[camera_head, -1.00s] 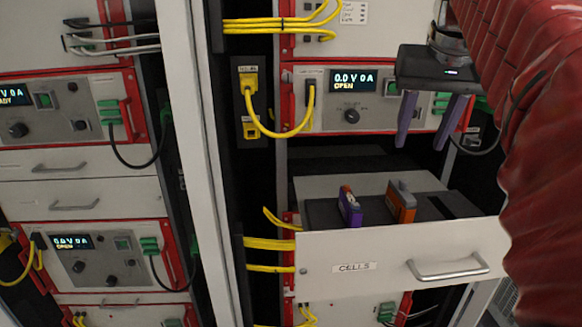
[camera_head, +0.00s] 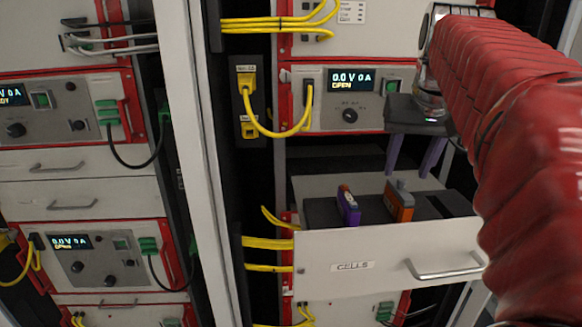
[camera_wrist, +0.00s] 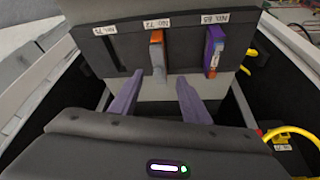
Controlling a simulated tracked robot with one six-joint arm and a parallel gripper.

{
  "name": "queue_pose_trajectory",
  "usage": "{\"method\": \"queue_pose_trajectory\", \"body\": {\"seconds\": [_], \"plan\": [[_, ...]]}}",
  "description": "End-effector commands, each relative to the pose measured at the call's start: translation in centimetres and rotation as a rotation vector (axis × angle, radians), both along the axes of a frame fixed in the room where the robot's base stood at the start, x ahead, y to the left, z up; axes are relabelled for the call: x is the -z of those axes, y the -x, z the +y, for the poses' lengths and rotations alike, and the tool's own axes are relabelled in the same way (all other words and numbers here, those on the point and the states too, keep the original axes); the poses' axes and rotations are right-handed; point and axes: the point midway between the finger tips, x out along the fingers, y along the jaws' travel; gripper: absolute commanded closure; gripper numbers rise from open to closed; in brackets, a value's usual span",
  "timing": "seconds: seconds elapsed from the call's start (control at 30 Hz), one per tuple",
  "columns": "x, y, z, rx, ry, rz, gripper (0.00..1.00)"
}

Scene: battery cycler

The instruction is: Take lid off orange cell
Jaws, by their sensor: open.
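The orange cell (camera_head: 405,213) stands upright in a dark tray in the open drawer (camera_head: 385,262), with a grey lid (camera_head: 397,189) on it. In the wrist view the orange cell (camera_wrist: 156,38) sits in the middle slot, and its grey lid (camera_wrist: 158,73) points toward my gripper. My gripper (camera_head: 411,170) is open and empty, above and behind the cells in the head view. In the wrist view its two purple fingers (camera_wrist: 161,77) appear on either side of the lid; I cannot tell how far short of it they are.
A purple cell (camera_head: 348,207) stands left of the orange one; in the wrist view it (camera_wrist: 214,52) is on the right. One slot (camera_wrist: 104,50) is empty. Yellow cables (camera_head: 270,243) run beside the drawer. A cycler panel (camera_head: 340,120) is above it.

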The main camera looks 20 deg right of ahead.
Motion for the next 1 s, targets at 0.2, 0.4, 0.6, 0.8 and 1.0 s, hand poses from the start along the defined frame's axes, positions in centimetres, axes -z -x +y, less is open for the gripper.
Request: {"method": "queue_pose_trajectory", "body": {"seconds": [0.2,0.4,0.6,0.8,1.0], "plan": [[1.7,-0.6,-0.5,0.001,-0.002,0.002,0.57],[4.0,-1.5,-1.2,0.001,-0.002,0.002,0.57],[4.7,-1.8,-1.4,0.001,0.000,0.000,0.57],[4.7,-1.8,-1.4,0.002,0.000,0.001,0.57],[4.7,-1.8,-1.4,0.002,0.000,0.001,0.57]]}}
